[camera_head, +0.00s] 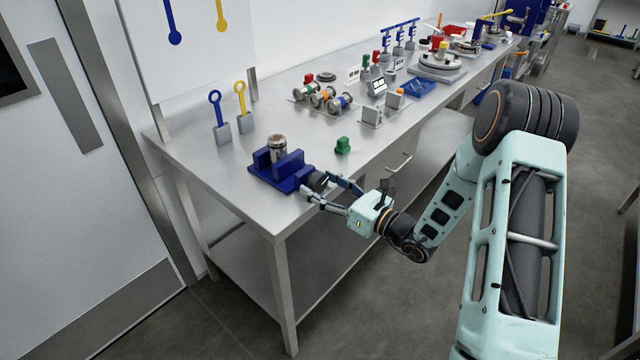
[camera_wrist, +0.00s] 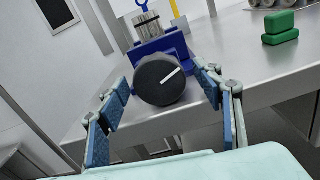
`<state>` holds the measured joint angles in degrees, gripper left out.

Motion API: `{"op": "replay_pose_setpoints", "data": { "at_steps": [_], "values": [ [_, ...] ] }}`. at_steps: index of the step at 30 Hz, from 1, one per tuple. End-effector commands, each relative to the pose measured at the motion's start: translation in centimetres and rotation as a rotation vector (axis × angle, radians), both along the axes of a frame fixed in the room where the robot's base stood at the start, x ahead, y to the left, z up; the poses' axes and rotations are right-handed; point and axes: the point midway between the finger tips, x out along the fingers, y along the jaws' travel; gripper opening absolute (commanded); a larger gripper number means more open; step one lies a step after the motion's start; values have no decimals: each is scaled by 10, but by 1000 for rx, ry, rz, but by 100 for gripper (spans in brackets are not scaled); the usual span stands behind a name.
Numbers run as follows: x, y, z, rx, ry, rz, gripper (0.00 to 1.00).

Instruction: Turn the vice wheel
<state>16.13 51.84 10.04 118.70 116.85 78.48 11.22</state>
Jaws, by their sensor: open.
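The blue vice (camera_head: 282,172) stands at the near left end of the steel table, with a metal cylinder (camera_head: 277,148) between its jaws. Its dark round wheel (camera_head: 318,180) faces my gripper and is partly hidden in the head view. In the wrist view the wheel (camera_wrist: 161,80) shows a white line slanting up to the right. My gripper (camera_head: 326,185) is open. In the wrist view its two blue-padded fingers (camera_wrist: 158,108) stand apart to the left and right of the wheel. I cannot tell whether either finger touches it.
A green block (camera_head: 342,145) lies on the steel table (camera_head: 225,180) right of the vice. Blue and yellow ring-topped tools (camera_head: 240,105) stand in grey blocks behind. Several fittings and valves (camera_head: 325,95) crowd the table further back.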

Motion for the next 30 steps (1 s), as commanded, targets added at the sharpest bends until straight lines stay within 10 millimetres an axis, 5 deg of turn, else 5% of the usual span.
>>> {"op": "replay_pose_setpoints", "data": {
  "at_steps": [11,22,30],
  "values": [
    [3,5,0,1,1,0,59],
    [3,5,0,0,0,0,18],
    [3,4,1,69,88,-1,18]
  ]
}}
